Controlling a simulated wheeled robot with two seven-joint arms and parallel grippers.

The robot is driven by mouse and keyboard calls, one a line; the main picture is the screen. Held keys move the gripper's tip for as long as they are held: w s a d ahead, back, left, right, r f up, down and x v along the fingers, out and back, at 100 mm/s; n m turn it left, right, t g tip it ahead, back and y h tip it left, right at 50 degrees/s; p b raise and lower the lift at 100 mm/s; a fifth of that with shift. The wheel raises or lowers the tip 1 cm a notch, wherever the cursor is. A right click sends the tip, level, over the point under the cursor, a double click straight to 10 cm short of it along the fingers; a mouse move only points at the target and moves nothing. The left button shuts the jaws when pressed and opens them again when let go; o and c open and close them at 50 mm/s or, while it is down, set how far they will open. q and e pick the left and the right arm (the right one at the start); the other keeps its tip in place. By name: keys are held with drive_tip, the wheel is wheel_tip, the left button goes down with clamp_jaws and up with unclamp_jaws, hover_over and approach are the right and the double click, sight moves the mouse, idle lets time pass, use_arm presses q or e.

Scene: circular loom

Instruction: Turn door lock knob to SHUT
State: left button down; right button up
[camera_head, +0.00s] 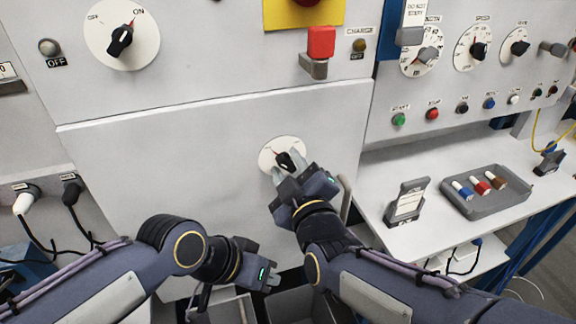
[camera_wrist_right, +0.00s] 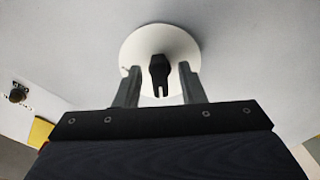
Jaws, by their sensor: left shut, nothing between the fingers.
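The door lock knob (camera_head: 285,160) is a small black knob on a white round dial (camera_head: 268,153) in the light grey door panel. A red mark shows on the dial's upper left; its lettering is too small to read. My right gripper (camera_head: 288,164) is at the dial with its fingers apart. In the right wrist view the black knob (camera_wrist_right: 160,74) stands between the two open fingers (camera_wrist_right: 158,86), with a gap visible on each side. My left gripper (camera_head: 262,274) is lower, in front of the panel's lower part, shut and empty, away from the knob.
A larger OFF/ON knob (camera_head: 121,41) is at upper left. A red switch (camera_head: 320,42) sits above the door panel. To the right, a shelf holds a small sign stand (camera_head: 408,202) and a grey tray (camera_head: 493,205). Open bins lie below my grippers.

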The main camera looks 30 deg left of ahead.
drive_tip(key=v, duration=0.7)
drive_tip(key=shift+b, duration=0.3)
